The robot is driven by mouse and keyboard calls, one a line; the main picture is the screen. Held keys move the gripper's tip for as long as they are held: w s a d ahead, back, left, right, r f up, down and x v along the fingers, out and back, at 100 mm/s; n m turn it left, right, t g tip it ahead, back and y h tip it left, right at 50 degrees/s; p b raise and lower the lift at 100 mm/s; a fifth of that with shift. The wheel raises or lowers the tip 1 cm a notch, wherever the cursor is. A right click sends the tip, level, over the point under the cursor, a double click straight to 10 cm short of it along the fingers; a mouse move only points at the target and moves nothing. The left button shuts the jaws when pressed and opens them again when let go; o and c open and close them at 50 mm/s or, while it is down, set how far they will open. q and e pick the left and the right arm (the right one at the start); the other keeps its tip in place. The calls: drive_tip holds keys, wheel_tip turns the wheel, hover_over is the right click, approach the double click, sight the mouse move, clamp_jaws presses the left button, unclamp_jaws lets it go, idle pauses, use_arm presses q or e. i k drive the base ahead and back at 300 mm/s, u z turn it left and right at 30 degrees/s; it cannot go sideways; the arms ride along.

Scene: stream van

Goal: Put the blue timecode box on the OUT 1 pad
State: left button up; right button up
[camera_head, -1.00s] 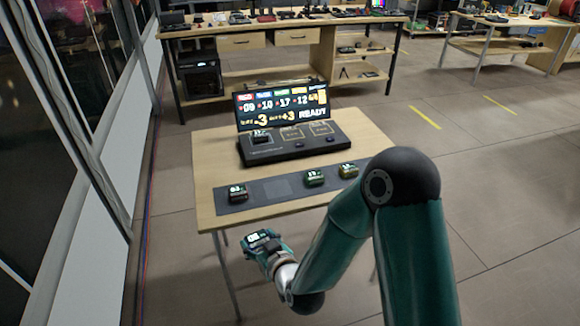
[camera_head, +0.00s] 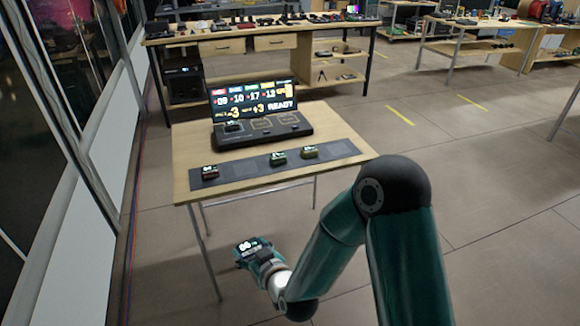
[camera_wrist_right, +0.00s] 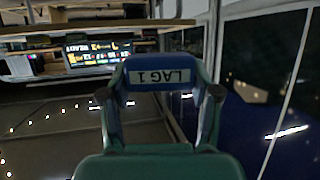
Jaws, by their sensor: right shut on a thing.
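My right gripper (camera_head: 258,256) is shut on a box, the blue timecode box (camera_head: 250,245), in front of the table and lower in the picture than its front edge. The box's display shows lit digits. In the right wrist view the box's blue face (camera_wrist_right: 160,76) has an upside-down label reading LAG 1, between the two fingers. The black console (camera_head: 262,138) on the table has outlined pads on top. A small dark box (camera_head: 233,126) stands on the left pad; the middle pad (camera_head: 262,123) and right pad (camera_head: 288,118) look empty. Pad names are too small to read. My left gripper is not in view.
A dark grey mat (camera_head: 242,168) along the table's front holds three small boxes: one left (camera_head: 209,173), one middle (camera_head: 278,158), one right (camera_head: 310,151). A lit screen (camera_head: 252,98) stands behind the console. A wall with windows runs along the left.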

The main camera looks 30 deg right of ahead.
sight(261, 124)
drive_tip(key=z, duration=0.15)
drive_tip(key=i, duration=1.35)
drive_tip(key=z, duration=0.35)
